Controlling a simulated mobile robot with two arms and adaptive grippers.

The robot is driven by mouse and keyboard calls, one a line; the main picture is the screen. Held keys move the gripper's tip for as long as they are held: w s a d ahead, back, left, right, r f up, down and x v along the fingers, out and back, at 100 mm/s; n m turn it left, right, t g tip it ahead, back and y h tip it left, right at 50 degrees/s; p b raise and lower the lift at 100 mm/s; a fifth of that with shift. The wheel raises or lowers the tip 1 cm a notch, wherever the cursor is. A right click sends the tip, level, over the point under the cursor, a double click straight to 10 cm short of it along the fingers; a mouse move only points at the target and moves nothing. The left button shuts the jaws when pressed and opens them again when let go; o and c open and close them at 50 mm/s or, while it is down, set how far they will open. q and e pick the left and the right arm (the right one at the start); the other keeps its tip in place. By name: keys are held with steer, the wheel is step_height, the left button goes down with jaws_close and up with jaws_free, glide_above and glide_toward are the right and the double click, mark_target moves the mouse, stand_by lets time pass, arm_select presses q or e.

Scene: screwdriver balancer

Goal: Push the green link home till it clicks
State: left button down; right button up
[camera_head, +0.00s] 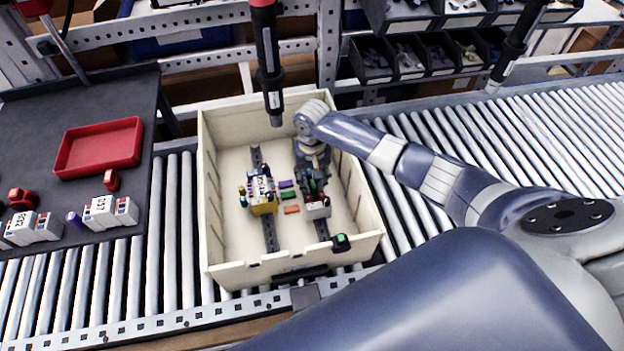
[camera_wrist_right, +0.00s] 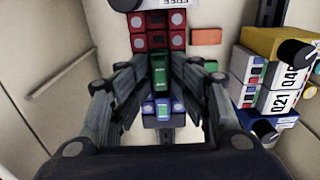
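In the head view my right gripper (camera_head: 312,165) reaches down into the pale crate over the block row (camera_head: 316,207) on the right rail. In the right wrist view its dark fingers (camera_wrist_right: 160,85) stand on both sides of a green link (camera_wrist_right: 162,78), which lies along the row of red blocks (camera_wrist_right: 157,42) and a blue block (camera_wrist_right: 162,108). Whether the fingers grip the link, and how deep it sits, cannot be told. A loose green link (camera_head: 288,195) lies on the crate floor between the rails. My left gripper is not in view.
The crate (camera_head: 228,270) stands on the roller conveyor. A yellow-ended block row (camera_head: 262,192) sits on the left rail, with purple (camera_head: 286,184) and orange (camera_head: 291,209) pieces beside it. A screwdriver (camera_head: 270,75) hangs over the crate's back wall. A red tray (camera_head: 100,147) is on the left table.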

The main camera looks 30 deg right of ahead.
step_height(320, 180, up, 12)
stand_by(0.4)
stand_by(0.3)
steer(key=shift+f, duration=0.1)
